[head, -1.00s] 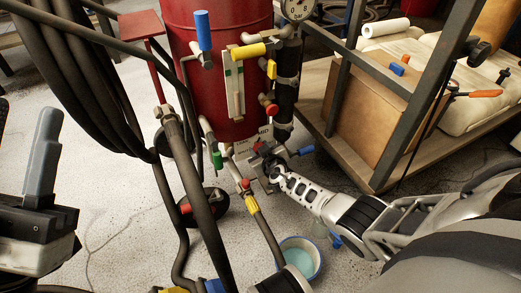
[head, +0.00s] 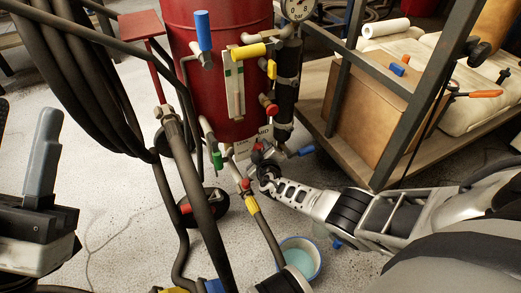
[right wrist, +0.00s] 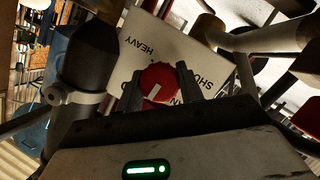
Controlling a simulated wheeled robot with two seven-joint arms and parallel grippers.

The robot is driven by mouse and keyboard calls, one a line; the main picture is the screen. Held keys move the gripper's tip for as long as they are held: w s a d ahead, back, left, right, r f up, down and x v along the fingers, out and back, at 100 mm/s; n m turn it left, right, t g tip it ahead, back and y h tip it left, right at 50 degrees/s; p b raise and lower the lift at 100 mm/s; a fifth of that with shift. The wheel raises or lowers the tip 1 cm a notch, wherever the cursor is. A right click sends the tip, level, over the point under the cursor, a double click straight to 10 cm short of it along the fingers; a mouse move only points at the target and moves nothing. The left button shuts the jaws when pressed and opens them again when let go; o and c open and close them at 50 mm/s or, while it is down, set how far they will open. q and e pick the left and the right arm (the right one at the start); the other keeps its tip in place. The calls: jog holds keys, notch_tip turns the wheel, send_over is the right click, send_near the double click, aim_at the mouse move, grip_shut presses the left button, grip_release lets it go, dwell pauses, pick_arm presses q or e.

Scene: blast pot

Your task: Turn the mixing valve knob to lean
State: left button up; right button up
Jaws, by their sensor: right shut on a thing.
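The mixing valve knob (right wrist: 160,80) is round and red with a pale pointer line. In the right wrist view it sits between the two dark fingers of my right gripper (right wrist: 162,90), which is shut on it. Its pointer line slants toward the lower left of that view. In the head view my right gripper (head: 264,172) is low at the red pot's base. My left gripper (head: 24,150) is at the left edge, fingers apart, empty.
The red blast pot (head: 190,95) carries blue, yellow and green handled valves. Thick black hoses (head: 75,60) hang at left. A blue-rimmed bucket (head: 318,262) stands below my right arm. A metal-framed cart (head: 335,165) stands at right. Open floor (head: 110,230) lies left.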

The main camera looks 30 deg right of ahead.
jog(key=shift+n+h, duration=0.3)
jog(key=shift+n, duration=0.3)
jog(key=o, duration=1)
